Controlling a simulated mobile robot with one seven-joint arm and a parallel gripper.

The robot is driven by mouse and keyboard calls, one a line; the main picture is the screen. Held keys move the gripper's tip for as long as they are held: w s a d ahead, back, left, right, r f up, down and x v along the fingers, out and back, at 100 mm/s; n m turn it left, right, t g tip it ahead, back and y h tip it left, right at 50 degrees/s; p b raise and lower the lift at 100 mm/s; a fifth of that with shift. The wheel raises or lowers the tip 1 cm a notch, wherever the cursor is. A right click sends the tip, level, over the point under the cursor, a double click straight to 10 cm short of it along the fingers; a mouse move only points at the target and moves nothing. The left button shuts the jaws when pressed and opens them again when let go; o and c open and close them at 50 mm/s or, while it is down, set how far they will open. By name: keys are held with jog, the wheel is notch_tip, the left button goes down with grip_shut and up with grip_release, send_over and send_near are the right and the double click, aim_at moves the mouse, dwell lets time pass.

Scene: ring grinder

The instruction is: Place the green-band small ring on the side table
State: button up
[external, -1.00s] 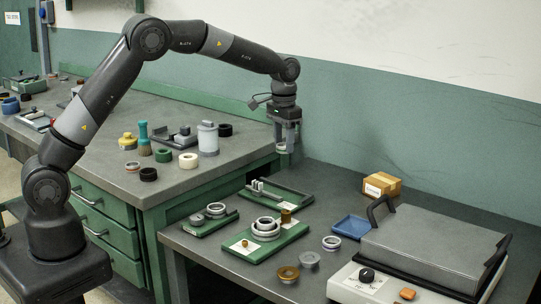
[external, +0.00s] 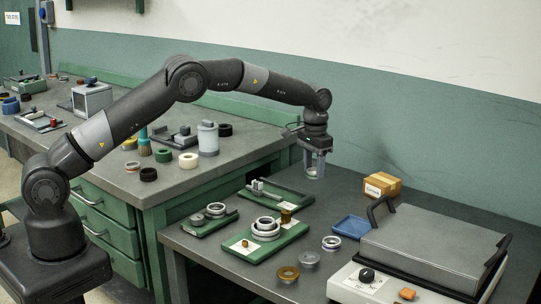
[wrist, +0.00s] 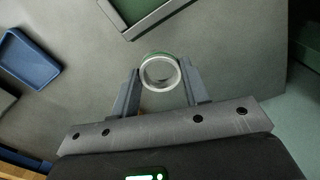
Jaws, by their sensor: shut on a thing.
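My gripper (external: 315,172) is shut on the green-band small ring (wrist: 160,89) and holds it in the air. In the wrist view, the ring sits between the two fingertips (wrist: 161,80), silvery with a thin green band along its far edge. The external view shows it only faintly between the fingers. My gripper hangs above the back part of the lower grey table (external: 335,203) at the right, which seems to be the side table. The gap below the ring is hard to judge.
Green trays with rings and grey parts (external: 290,195) stand at the left of this table. A blue tray (external: 350,227), a cardboard box (external: 382,185) and a lidded grey machine (external: 430,245) are to the right. Loose rings (external: 331,243) lie in front. Bare tabletop lies below my gripper.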

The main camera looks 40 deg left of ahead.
aim_at(312, 191)
jog(key=shift+w+a+f, duration=0.8)
jog(key=shift+w, duration=0.15)
jog(key=shift+f, duration=1.95)
jog(key=shift+f, duration=0.15)
jog(key=o, duration=1)
